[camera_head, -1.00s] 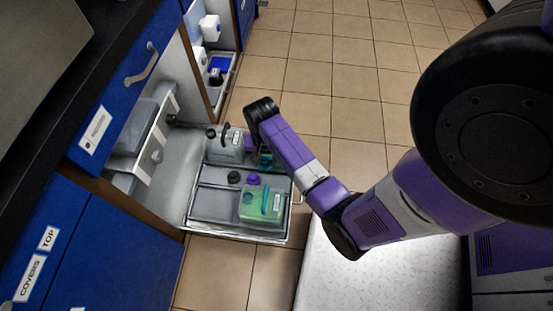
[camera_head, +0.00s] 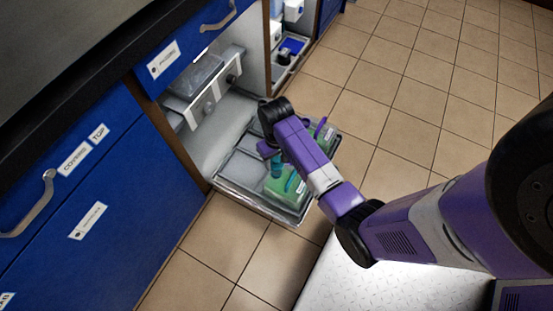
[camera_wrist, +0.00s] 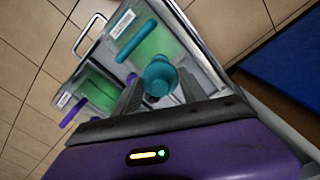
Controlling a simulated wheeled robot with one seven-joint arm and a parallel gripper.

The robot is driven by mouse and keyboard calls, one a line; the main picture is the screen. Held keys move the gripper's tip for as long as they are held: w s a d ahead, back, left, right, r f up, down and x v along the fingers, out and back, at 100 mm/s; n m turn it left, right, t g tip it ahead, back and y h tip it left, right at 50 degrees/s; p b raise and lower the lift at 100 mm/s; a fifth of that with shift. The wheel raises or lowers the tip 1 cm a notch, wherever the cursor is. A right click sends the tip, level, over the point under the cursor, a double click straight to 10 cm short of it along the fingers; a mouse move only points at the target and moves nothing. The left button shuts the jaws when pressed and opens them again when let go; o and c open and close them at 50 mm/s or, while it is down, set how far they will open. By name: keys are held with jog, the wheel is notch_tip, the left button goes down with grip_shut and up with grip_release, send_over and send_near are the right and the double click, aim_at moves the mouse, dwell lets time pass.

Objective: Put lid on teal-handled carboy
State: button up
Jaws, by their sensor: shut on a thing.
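My gripper (camera_wrist: 161,90) is shut on a teal lid (camera_wrist: 160,76) with a rounded knob, seen between the two fingers in the wrist view. The teal-handled carboy (camera_wrist: 152,46) holds green liquid and stands in the tray just beyond the lid; its teal handle (camera_wrist: 136,40) faces up. The lid appears apart from the carboy, but the height between them is unclear. In the head view the green carboy (camera_head: 280,187) is at the tray's front, partly behind my arm, which hides most of my gripper. The carboy's mouth is not clearly visible.
A purple-handled carboy (camera_wrist: 98,88) stands beside it in the pull-out tray (camera_head: 236,182). Blue cabinet fronts (camera_head: 75,190) run along the left. A drawer (camera_head: 200,98) is above the tray. Open tiled floor (camera_head: 400,85) lies to the right.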

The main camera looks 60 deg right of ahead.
jog(key=shift+f+b, duration=1.45)
jog(key=shift+b, duration=0.05)
jog(key=shift+f+b, duration=0.45)
jog(key=shift+f, duration=0.7)
jog(key=shift+p, duration=0.65)
jog(key=shift+f, duration=0.5)
jog(key=o, duration=1.9)
jog(key=shift+r+p, duration=0.15)
jog(key=shift+p, duration=0.2)
